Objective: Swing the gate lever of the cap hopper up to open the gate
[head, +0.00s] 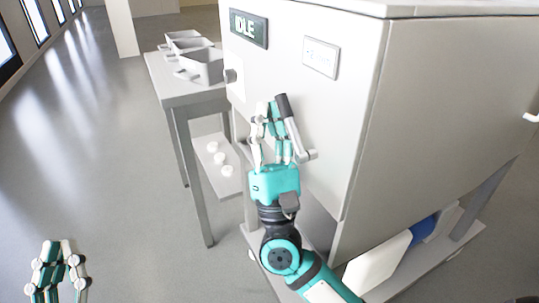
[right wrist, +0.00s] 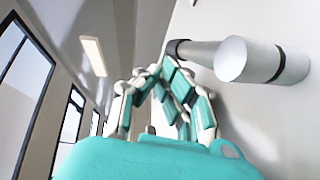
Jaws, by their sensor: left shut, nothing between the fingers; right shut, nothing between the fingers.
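The gate lever (head: 292,130) sits on the pale front of the cap hopper (head: 345,95). It is a light bar with a dark end, slanting up and left from its pivot in the head view. In the right wrist view the lever (right wrist: 203,52) runs from a thick light cylinder to the dark end. My right gripper (head: 268,112) is shut and empty, close along the left side of the lever; its fingers (right wrist: 162,72) are near the bar, and I cannot tell whether they touch. My left gripper (head: 62,250) is shut and empty at the lower left, far from the lever.
A grey table (head: 178,92) with several bins (head: 203,66) stands at left. White round pieces (head: 220,158) lie on a low shelf. Floor at left is clear.

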